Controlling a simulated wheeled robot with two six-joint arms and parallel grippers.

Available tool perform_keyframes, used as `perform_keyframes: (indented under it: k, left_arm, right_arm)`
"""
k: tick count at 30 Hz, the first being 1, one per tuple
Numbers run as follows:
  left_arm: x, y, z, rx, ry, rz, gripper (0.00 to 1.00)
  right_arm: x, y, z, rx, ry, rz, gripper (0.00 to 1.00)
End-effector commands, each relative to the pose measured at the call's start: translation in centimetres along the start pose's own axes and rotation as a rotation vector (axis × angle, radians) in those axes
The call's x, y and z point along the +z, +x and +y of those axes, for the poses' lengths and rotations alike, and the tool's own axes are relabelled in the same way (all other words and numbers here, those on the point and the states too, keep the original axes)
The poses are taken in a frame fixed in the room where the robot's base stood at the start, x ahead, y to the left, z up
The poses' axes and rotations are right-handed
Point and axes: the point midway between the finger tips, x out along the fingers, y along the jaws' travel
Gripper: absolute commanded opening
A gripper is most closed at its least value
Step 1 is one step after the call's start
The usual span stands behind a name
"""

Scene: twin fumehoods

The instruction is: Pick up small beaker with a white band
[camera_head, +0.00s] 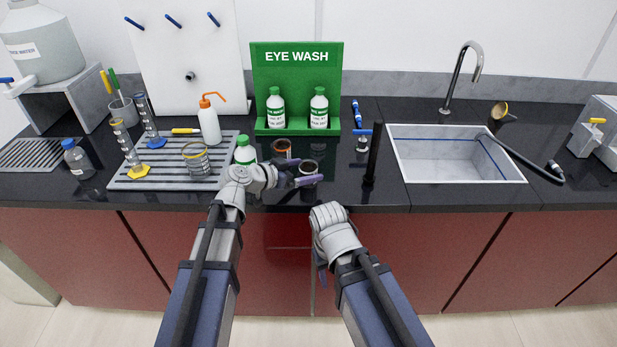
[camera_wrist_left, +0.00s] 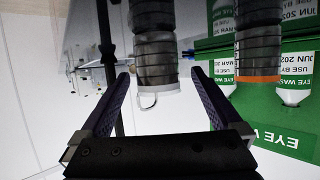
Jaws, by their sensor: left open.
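The small beaker with a white band (camera_head: 309,167) stands on the black counter near its front edge. In the left wrist view, which is upside down, its dark body and white band (camera_wrist_left: 158,72) show between my finger tips. My left gripper (camera_head: 300,173) is open, its purple fingers on either side of the beaker; contact cannot be told. It also shows in the left wrist view (camera_wrist_left: 160,78). A similar beaker with an orange band (camera_head: 281,147) stands just behind and to the left, also in the wrist view (camera_wrist_left: 258,55). My right gripper (camera_head: 321,268) hangs in front of the cabinets, its fingers mostly hidden.
A green-capped bottle (camera_head: 245,151) stands close left of my left gripper. A drying rack (camera_head: 130,178) with glassware is further left. The green eye wash stand (camera_head: 297,75) is behind. A black upright rod (camera_head: 373,155) and a sink (camera_head: 455,155) are to the right.

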Motion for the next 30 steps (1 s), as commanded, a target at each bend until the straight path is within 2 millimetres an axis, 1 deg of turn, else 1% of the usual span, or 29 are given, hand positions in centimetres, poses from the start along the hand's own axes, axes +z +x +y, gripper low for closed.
perform_keyframes:
  k: [9, 12, 17, 20, 30]
  left_arm:
    - [0.2, 4.5, 0.1, 0.002, 0.001, -0.001, 0.99]
    - [0.1, 4.9, 0.2, 0.0, 0.0, -0.001, 0.99]
    - [0.0, 4.8, 0.2, 0.0, -0.001, -0.001, 0.99]
    - [0.0, 4.7, 0.2, 0.0, 0.0, -0.001, 0.89]
    - [0.1, 4.7, 0.2, 0.0, 0.0, -0.001, 0.51]
  right_arm:
    - [-0.1, 1.9, -0.2, 0.0, 0.0, 0.0, 0.5]
    - [-0.1, 1.9, -0.2, 0.0, 0.0, 0.0, 0.5]
    - [-0.1, 1.8, -0.2, 0.0, 0.0, 0.0, 0.5]
    - [-0.1, 1.8, -0.2, 0.0, 0.0, 0.0, 0.5]
    - [-0.1, 1.8, -0.2, 0.0, 0.0, 0.0, 0.5]
